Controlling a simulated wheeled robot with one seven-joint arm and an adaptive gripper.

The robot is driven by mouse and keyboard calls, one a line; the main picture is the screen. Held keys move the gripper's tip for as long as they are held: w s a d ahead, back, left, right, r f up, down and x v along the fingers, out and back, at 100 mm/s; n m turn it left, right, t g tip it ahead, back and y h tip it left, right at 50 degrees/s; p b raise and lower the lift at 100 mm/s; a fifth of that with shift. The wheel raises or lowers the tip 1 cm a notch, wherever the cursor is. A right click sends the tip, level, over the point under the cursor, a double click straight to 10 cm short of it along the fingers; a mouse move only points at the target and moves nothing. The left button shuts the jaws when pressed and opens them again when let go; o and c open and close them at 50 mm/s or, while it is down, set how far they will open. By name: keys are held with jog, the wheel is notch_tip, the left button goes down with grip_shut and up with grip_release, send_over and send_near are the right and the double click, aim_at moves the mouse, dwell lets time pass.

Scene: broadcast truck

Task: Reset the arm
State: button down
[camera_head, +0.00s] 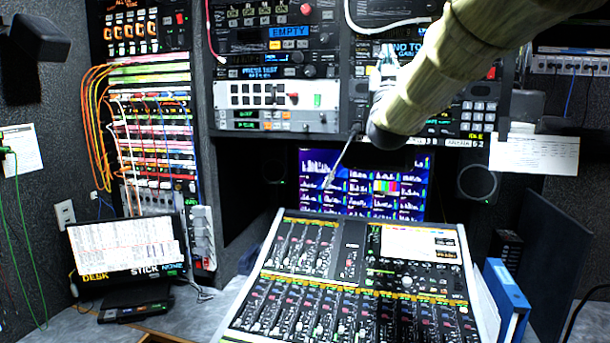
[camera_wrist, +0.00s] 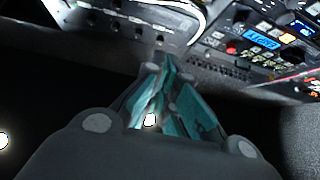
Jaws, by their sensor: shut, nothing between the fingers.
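My gripper (camera_wrist: 166,66) shows in the wrist view, with its dark and teal fingers brought together at the tips and nothing held between them. Dark space surrounds the fingers, and the tips stand out just below the lower edge of the equipment rack (camera_wrist: 240,58). In the head view a thick beige arm-like shape comes in from the upper right and hides part of the rack; the gripper itself cannot be made out there.
A mixing console (camera_head: 350,285) fills the front middle, with a lit monitor (camera_head: 345,170) behind it. A thin gooseneck stem (camera_head: 343,157) hangs before the monitor. A small screen (camera_head: 125,245) stands left, blue binders (camera_head: 507,295) right. Cables hang from the patch panel (camera_head: 155,130).

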jog(key=w+d+f+n+g+y, duration=0.15)
jog(key=f+g, duration=0.25)
jog(key=f, duration=1.9)
jog(key=w+f+g+y, duration=0.2)
jog(key=f+g, duration=0.2)
jog(key=f, duration=1.9)
jog(key=s+f+g, duration=0.2)
jog(key=s+f, duration=0.2)
jog(key=f, duration=0.5)
jog(key=s+f+g, duration=0.2)
jog(key=s+f, duration=0.2)
jog(key=f, duration=0.5)
jog(key=s+d+f+g+y, duration=0.1)
jog(key=s+f+g, duration=0.6)
jog(key=s+f, duration=1.65)
jog(key=s+f+g, duration=0.2)
jog(key=s+f, duration=0.2)
jog(key=s, duration=0.6)
jog(key=s+f+g, duration=0.3)
jog(key=s, duration=0.7)
jog(key=s+f+g, duration=0.2)
jog(key=s+f, duration=0.2)
jog(key=s, duration=0.6)
notch_tip(320, 180, down, 10)
jog(key=b, duration=1)
jog(key=shift+d, duration=0.25)
jog(key=shift+y, duration=0.25)
